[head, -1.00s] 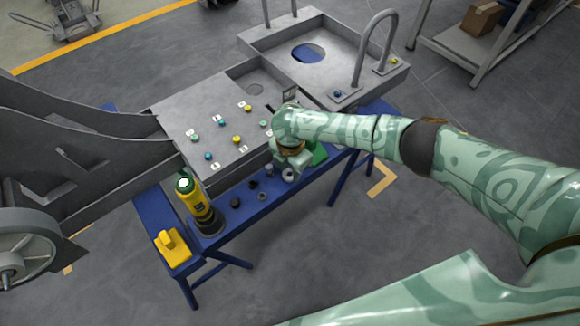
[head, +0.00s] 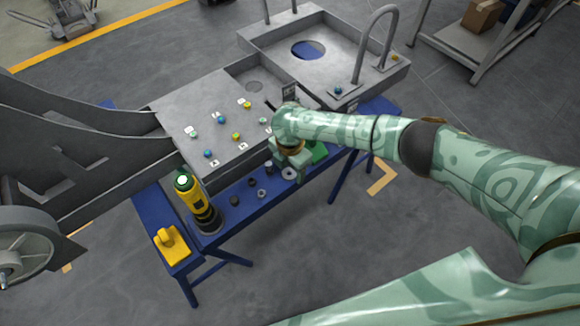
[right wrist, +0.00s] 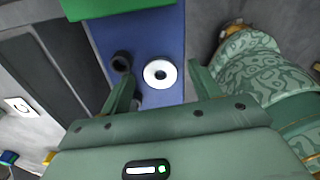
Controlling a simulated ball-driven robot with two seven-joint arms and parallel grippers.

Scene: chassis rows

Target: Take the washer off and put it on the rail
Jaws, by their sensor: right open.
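The washer is a pale, flat ring with a dark hole. In the right wrist view the washer (right wrist: 160,74) lies flat on the blue rail (right wrist: 158,28), roughly between my finger tips. In the head view the washer (head: 289,174) is on the blue rail (head: 220,218), just below my right gripper (head: 293,163). In the right wrist view my right gripper (right wrist: 163,85) is open, fingers spread on either side, and holds nothing. A dark round part (right wrist: 122,61) stands on the rail beside the washer. My left gripper is not in view.
Dark caps (head: 253,182) and a grey ring (head: 262,194) sit along the rail. A yellow-black tool (head: 195,200) and a yellow block (head: 172,243) are at its left end. A grey plate (head: 180,110) with coloured bolts lies behind. A green block (head: 318,153) sits to the right.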

